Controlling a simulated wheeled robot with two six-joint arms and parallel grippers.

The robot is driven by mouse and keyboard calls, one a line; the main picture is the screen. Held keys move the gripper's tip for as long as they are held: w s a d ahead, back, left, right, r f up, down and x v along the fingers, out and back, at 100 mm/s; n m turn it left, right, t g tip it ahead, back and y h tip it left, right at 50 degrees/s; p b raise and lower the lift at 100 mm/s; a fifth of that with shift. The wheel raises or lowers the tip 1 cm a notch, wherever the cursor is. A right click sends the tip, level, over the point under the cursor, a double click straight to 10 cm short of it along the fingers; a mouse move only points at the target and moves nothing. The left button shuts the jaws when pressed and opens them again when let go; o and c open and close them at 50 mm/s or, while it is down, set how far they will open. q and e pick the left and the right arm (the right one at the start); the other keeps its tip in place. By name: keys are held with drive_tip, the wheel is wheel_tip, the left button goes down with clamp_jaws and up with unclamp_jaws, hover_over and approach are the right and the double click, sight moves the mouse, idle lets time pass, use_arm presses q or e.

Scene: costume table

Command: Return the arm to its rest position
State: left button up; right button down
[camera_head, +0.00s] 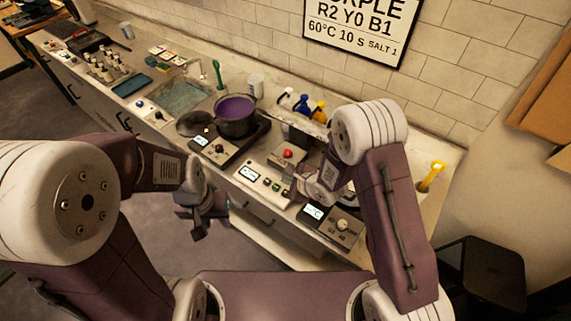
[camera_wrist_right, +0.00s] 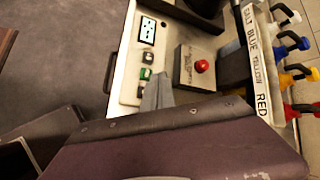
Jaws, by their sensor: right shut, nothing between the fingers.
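My left gripper (camera_head: 202,218) hangs over the floor in front of the counter, apart from everything on it. Its fingers are dark and small, and I cannot tell their opening. My right gripper (camera_head: 298,188) is over the front of the counter by the control panel, partly hidden by its own wrist. In the right wrist view its grey fingers (camera_wrist_right: 157,94) are shut and empty, seen beside the panel with green buttons. My purple right arm bends down at the right of the head view.
A pot of purple liquid (camera_head: 236,115) stands on a hot plate. A red button (camera_head: 288,154) is on the counter near my right gripper, with coloured-handled dispensers (camera_head: 302,105) behind. A yellow-handled tool (camera_head: 432,176) stands at the right end. Floor in front is clear.

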drive_tip(key=s+d+n+h+b, duration=0.1)
drive_tip(key=d+n, duration=0.1)
drive_tip(key=d, duration=0.1)
drive_tip(key=s+d+n+g+h+b, duration=0.1)
drive_tip(key=d+n+b, duration=0.1)
drive_tip(key=d+n, duration=0.1)
drive_tip(key=s+d+n+h+b, duration=0.1)
drive_tip(key=s+d+n+h, duration=0.1)
drive_tip(key=d, duration=0.3)
drive_tip(key=shift+f+n+g+b, duration=0.1)
drive_tip(key=shift+n+g+b, duration=0.3)
drive_tip(key=shift+n, duration=0.2)
drive_tip(key=s+d+n, duration=0.1)
drive_tip(key=s+n, duration=0.1)
drive_tip(key=s+d+n+g+b, duration=0.1)
drive_tip(key=s+d, duration=0.1)
drive_tip(key=s+d+n+g+h+b, duration=0.1)
drive_tip(key=s+n, duration=0.1)
drive_tip(key=s, duration=0.1)
drive_tip(key=shift+d+n, duration=0.3)
drive_tip(key=shift+d, duration=0.05)
drive_tip(key=s+d+r+n+g+b, duration=0.1)
drive_tip(key=s+n+g, duration=0.1)
drive_tip(key=s+n, duration=0.3)
drive_tip(key=s, duration=0.3)
drive_tip(key=shift+d+n+b, duration=0.25)
drive_tip(key=shift+n+b, duration=0.1)
drive_tip(key=shift+n, duration=0.05)
drive_tip(key=shift+r, duration=0.1)
